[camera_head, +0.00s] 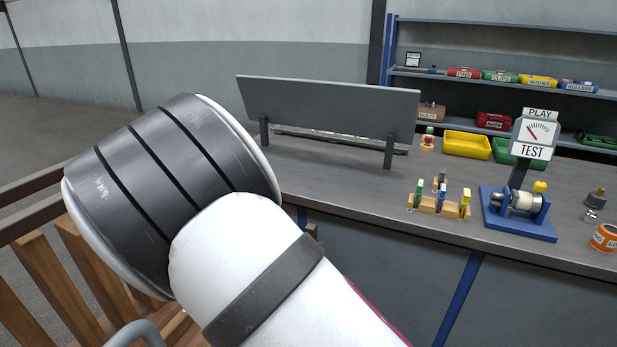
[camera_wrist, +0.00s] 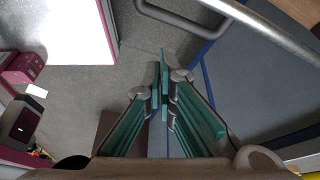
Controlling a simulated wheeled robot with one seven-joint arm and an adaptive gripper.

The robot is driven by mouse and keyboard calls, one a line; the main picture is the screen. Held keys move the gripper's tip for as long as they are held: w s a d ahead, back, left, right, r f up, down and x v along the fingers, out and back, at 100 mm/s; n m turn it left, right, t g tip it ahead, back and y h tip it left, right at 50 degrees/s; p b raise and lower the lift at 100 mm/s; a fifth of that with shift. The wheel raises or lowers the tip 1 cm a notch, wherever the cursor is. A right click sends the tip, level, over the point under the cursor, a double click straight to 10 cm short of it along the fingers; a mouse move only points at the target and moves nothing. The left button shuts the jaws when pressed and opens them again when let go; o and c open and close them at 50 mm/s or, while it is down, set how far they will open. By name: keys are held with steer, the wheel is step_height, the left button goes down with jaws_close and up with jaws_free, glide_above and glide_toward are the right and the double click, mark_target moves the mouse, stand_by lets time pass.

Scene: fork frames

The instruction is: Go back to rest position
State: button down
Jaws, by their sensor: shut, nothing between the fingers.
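My gripper (camera_wrist: 163,85) shows in the wrist view, pointing away from the camera over a grey floor (camera_wrist: 165,38). Its teal fingers come together at the tips, with nothing between them. In the head view my white and dark grey arm fills the left and lower middle, and my gripper is out of that picture.
A workbench (camera_head: 330,185) on the right carries a grey panel (camera_head: 325,108), a blue test stand (camera_head: 520,224), a wooden peg block (camera_head: 438,206) and a yellow bin (camera_head: 466,144). In the wrist view a metal rail (camera_wrist: 265,27) crosses the upper right.

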steer(key=s+d+r+n+y, duration=0.2)
steer(key=d+r+n, duration=0.2)
steer(key=d+r, duration=0.65)
steer(key=s+d+r+n+y, duration=0.3)
steer(key=d+r, duration=0.4)
steer(key=r, duration=0.6)
steer(key=s+d+r+n+t, duration=0.2)
steer(key=s+d+r+n, duration=0.2)
steer(key=s+d+n, duration=0.1)
steer(key=s+d+r+n+t+h+p, duration=0.1)
steer(key=s+d+r+n, duration=0.3)
steer(key=s+d, duration=0.4)
steer(key=shift+s+n+t, duration=0.6)
steer(key=shift+s+n, duration=0.3)
